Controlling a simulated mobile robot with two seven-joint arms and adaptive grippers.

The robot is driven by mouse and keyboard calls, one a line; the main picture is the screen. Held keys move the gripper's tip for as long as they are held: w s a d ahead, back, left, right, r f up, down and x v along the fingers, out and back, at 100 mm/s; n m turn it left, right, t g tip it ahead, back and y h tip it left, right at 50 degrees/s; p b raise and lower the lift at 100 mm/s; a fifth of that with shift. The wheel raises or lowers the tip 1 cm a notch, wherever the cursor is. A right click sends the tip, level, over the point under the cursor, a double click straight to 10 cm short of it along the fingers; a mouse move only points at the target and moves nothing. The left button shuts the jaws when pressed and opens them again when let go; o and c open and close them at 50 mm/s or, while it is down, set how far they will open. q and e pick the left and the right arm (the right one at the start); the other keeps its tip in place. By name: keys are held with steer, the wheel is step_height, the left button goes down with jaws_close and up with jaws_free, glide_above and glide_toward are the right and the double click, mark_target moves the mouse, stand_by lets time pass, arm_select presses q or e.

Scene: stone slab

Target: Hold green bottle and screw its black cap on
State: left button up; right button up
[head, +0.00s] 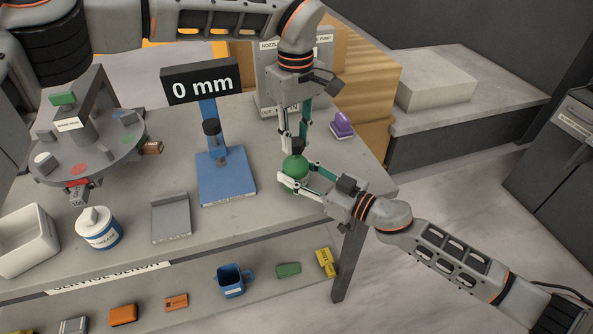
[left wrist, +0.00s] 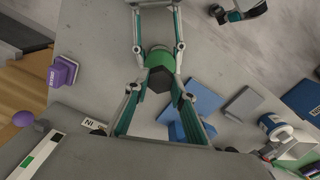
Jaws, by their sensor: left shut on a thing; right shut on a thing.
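The green bottle (head: 294,166) stands upright near the right end of the bench. My right gripper (head: 299,177) reaches in from the right and is shut on the bottle's body. The black cap (head: 298,145) is at the bottle's top. My left gripper (head: 293,146) points down from above and is shut on the cap. In the left wrist view the cap (left wrist: 160,79) lies between my left fingers and covers part of the green bottle (left wrist: 157,58). I cannot tell whether the cap touches the bottle's neck or how its threads sit.
A purple object (head: 341,125) stands right of the bottle. Farther left are a grey tray (head: 171,219), a white jar (head: 99,229) and a round turntable (head: 120,160). A lower shelf holds a blue mug (head: 232,283).

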mark_target(296, 141)
arm_select(q)
steer(key=shift+f, duration=0.45)
steer(key=shift+m, duration=2.2)
steer(key=shift+m, duration=2.3)
steer(key=o, duration=1)
steer(key=shift+r, duration=0.1)
steer(key=shift+r, duration=2.4)
